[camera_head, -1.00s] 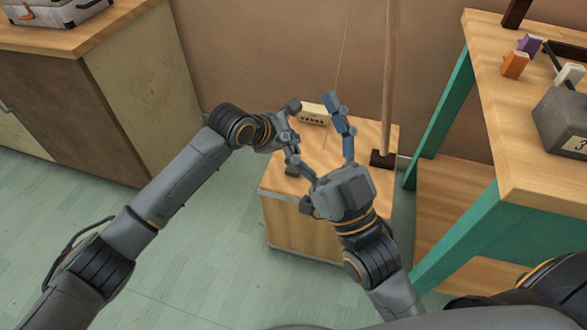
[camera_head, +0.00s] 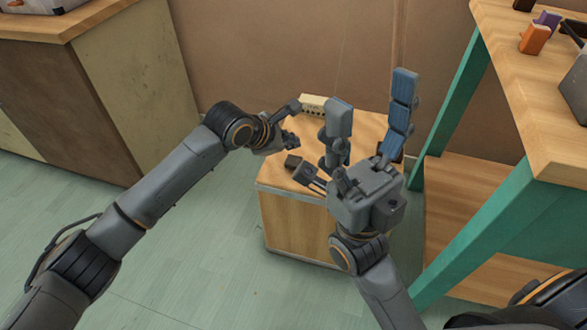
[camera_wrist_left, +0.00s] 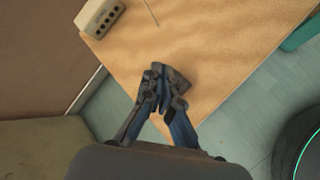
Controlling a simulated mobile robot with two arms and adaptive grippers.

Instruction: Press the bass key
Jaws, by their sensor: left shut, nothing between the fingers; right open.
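A wooden box (camera_head: 285,222) stands on the floor in the head view. A cream block with a row of dark holes (camera_head: 312,104) sits at its back; it also shows in the left wrist view (camera_wrist_left: 100,17). My right gripper (camera_head: 371,98) is open and empty, in front of the box's right side.
A thin string rises behind the box. A teal-legged table (camera_head: 520,85) at the right holds an orange block (camera_head: 535,39), a purple block (camera_head: 549,20) and a grey case. A wooden cabinet (camera_head: 130,95) stands at the left. The green floor (camera_head: 200,240) in front is clear.

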